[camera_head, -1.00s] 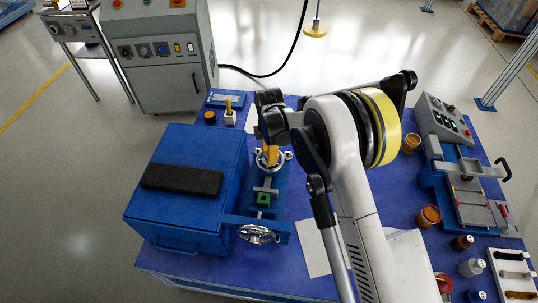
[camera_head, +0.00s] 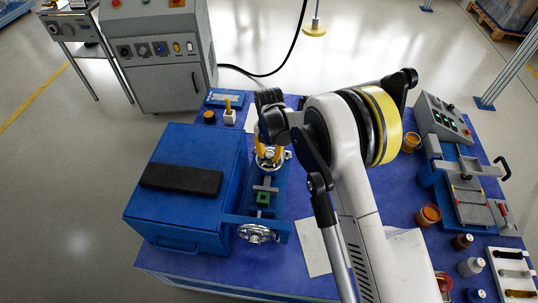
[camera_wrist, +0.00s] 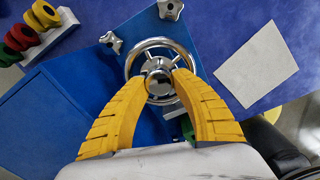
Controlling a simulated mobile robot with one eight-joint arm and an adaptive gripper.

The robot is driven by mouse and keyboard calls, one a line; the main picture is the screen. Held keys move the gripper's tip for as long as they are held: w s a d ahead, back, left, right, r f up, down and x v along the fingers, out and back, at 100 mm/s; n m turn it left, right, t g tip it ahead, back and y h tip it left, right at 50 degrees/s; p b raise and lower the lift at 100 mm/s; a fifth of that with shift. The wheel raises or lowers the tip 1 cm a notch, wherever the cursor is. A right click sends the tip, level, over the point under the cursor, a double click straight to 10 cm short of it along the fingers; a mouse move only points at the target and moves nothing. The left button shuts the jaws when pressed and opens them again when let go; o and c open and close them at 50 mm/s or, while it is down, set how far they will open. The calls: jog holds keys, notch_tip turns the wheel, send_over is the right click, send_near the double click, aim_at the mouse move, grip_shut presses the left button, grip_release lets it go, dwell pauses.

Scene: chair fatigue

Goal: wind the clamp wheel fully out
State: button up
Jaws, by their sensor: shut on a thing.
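The chrome spoked wheel (camera_wrist: 132,62) lies below my gripper in the wrist view, with a round hub (camera_wrist: 160,84) at its centre. My gripper (camera_wrist: 161,77) has two yellow ribbed fingers, with their tips on either side of the hub, shut on it. In the head view the same wheel (camera_head: 273,163) shows under the yellow fingers, partly hidden by them, at the far end of a blue fixture (camera_head: 282,187). A second chrome handwheel (camera_head: 257,234) stands at the near end of that fixture, clear of my gripper. A green block (camera_head: 263,198) sits between the two wheels.
A blue box (camera_head: 185,215) with a black pad (camera_head: 181,180) stands close on the left. Star knobs (camera_wrist: 170,9) (camera_wrist: 110,42) sit beside the wheel. A paper sheet (camera_wrist: 255,73) lies on the right. A tester with a grey control box (camera_head: 443,115) and several pots stand further right.

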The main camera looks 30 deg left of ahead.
aim_at(269, 155)
jog(key=shift+n, duration=0.3)
dwell(0.4)
jog(key=o, duration=1.2)
notch_tip(269, 155, up, 12)
